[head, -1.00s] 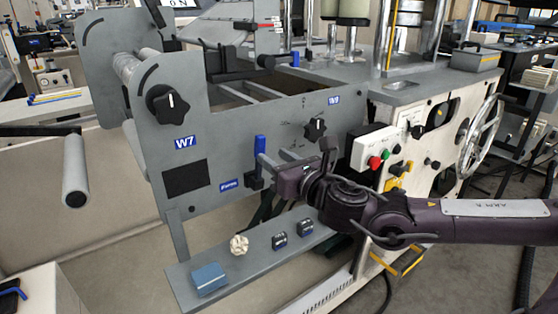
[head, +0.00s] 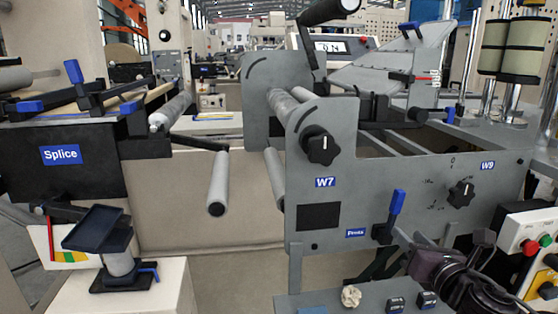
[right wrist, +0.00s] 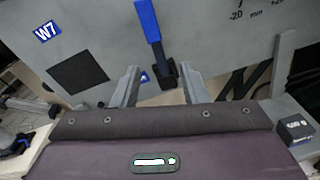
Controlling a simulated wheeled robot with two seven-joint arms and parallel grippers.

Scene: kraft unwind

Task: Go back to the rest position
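My right gripper (head: 418,243) is at the lower right of the head view, by the grey machine panel (head: 350,185). In the right wrist view its two fingers (right wrist: 160,78) are apart with nothing held between them. A blue-handled lever (head: 396,203) stands upright on the panel just left of the gripper. In the wrist view the lever (right wrist: 149,22) rises beyond the fingertips, its black base showing between them. I cannot tell the exact gap to it. My left gripper is not in view.
Below the panel a grey shelf (head: 308,301) holds a pale knobbly piece (head: 351,297) and small dark blocks (head: 396,304). A black knob (head: 461,194) and a control box with buttons (head: 529,240) are to the right. The splice table (head: 60,175) stands at left.

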